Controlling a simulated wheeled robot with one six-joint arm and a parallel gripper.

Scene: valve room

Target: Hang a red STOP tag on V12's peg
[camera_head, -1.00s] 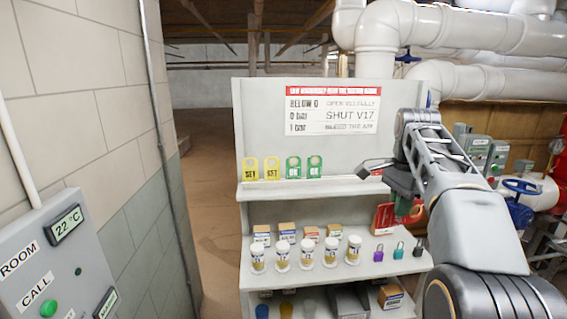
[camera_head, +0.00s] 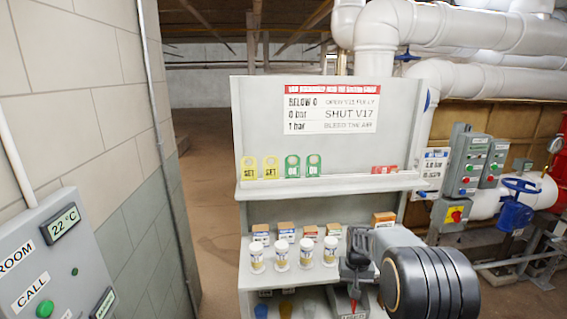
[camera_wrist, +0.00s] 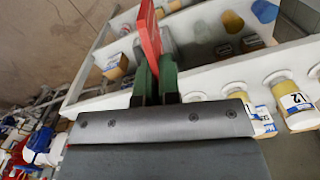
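My gripper (camera_head: 354,288) points down in front of the lower shelves in the head view, with a small red piece (camera_head: 352,304) at its tip. In the wrist view, the green fingertips (camera_wrist: 154,82) of my gripper are closed on a flat red tag (camera_wrist: 150,35); its lettering is not readable. More red tags (camera_head: 384,170) sit at the right of the upper ledge. V12 and its peg cannot be identified in either view.
The shelf unit (camera_head: 240,130) carries yellow tags (camera_head: 260,168), green tags (camera_head: 303,166) and several white canisters (camera_head: 283,255). Panels (camera_head: 466,165), a blue valve (camera_head: 515,205) and white pipes (camera_head: 460,30) stand at right. Open floor (camera_head: 205,200) shows left of the shelves.

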